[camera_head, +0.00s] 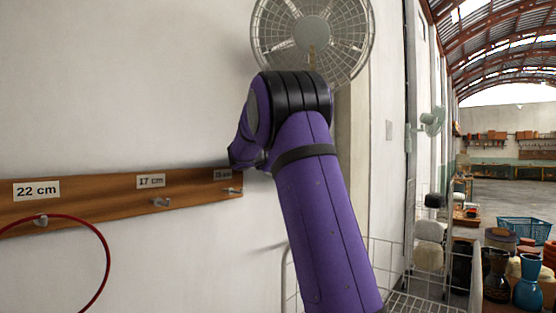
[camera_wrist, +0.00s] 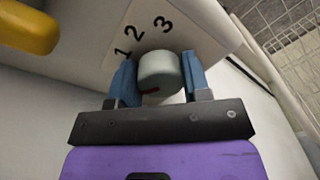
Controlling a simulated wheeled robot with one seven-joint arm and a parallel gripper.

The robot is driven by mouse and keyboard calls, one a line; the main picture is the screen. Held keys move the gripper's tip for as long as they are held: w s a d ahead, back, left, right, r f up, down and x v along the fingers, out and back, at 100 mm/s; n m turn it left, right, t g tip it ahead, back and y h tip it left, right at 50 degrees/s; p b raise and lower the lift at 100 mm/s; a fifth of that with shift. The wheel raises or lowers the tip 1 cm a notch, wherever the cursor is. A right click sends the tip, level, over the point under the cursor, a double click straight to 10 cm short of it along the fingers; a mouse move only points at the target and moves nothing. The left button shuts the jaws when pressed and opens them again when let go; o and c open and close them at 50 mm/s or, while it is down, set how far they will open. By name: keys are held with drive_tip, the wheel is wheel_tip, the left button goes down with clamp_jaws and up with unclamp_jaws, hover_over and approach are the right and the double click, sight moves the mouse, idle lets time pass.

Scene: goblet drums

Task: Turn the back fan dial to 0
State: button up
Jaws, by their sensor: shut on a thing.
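In the wrist view, a pale grey round dial (camera_wrist: 160,72) sits on a white plate (camera_wrist: 180,22) printed with 1, 2 and 3. The numbers show above the dial, and no 0 is visible. A short red mark shows low on the dial, left of its middle. My gripper (camera_wrist: 159,70) has one blue finger on each side of the dial and is shut on it. In the head view, my purple arm hides the gripper and dial. A large wall fan (camera_head: 312,35) is above the arm. A smaller pale green fan (camera_head: 432,120) is farther back at right.
A wooden hook rail (camera_head: 105,195) with size labels runs along the wall at left, with a red hoop (camera_head: 105,250) hanging there. A wire rack (camera_head: 415,303) stands right of my arm. A yellow object (camera_wrist: 28,25) is at the wrist view's upper left.

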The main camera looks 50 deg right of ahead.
drive_tip(key=shift+f, duration=0.15)
drive_tip(key=o, duration=0.9)
drive_tip(key=a, duration=0.7)
drive_tip(key=s+a, duration=0.1)
drive_tip(key=a, duration=0.2)
drive_tip(key=shift+a+r, duration=0.4)
drive_tip(key=s+a+f+m+t+y, duration=0.1)
drive_tip(key=s+a+f+m+y, duration=0.2)
drive_tip(key=s+a, duration=0.7)
drive_tip(key=s+a+f+m+t+y, duration=0.1)
drive_tip(key=s+a+f+m+y, duration=0.2)
drive_tip(key=s+a+f+y, duration=0.5)
drive_tip(key=s+a+f+m+t+y, duration=0.1)
drive_tip(key=s+a+f+m+y, duration=0.3)
drive_tip(key=s+a, duration=0.8)
drive_tip(key=shift+s+a+f+t+y, duration=0.2)
drive_tip(key=shift+s+f+y, duration=0.4)
drive_tip(key=shift+s+f, duration=0.4)
drive_tip(key=shift+s+a+f+t+y, duration=0.2)
drive_tip(key=shift+s+f+y, duration=0.5)
drive_tip(key=shift+s, duration=0.4)
